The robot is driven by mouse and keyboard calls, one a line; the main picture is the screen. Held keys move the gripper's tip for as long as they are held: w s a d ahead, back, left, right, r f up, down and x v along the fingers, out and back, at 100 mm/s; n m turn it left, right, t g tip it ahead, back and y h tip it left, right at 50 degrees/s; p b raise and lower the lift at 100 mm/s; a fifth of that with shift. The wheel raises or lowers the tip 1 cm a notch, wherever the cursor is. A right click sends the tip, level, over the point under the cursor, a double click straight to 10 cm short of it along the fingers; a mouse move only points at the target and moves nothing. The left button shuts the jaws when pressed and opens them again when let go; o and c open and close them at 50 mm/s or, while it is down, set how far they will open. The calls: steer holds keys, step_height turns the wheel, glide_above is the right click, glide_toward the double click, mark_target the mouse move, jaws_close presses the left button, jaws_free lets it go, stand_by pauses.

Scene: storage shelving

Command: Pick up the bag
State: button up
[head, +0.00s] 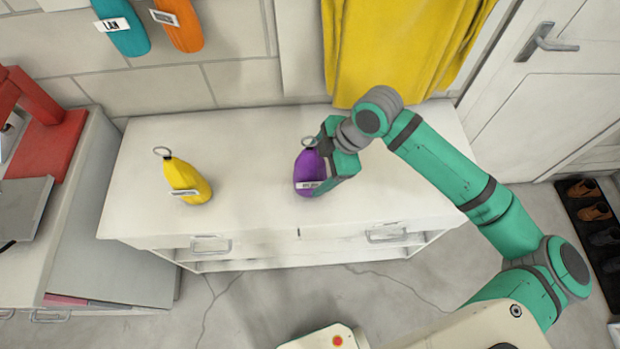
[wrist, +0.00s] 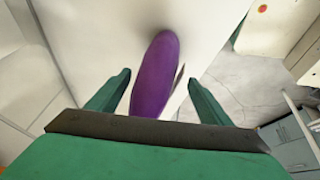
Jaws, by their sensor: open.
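A purple bag (head: 307,174) with a ring at its top and a white label stands on the white cabinet top. A yellow bag (head: 187,181) of the same kind stands to its left, also with a ring and label. My gripper (head: 335,170) is at the right side of the purple bag and hides part of it. In the wrist view the purple bag (wrist: 156,75) lies between the two open green fingers (wrist: 158,95), with a gap visible on its left. Whether either finger touches it, I cannot tell.
The white cabinet (head: 245,130) has bare room between and around the bags. A blue bag (head: 122,28) and an orange bag (head: 180,25) hang on the wall. A yellow cloth (head: 400,45) hangs behind my arm. A red object (head: 45,125) stands at left.

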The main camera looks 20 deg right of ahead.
mark_target(311, 174)
steer(key=shift+x, duration=1.6)
steer(key=shift+w, duration=0.1)
steer(key=shift+a, duration=0.15)
steer(key=c, duration=1.5)
steer(key=shift+d+r, duration=0.1)
steer(key=shift+d, duration=0.1)
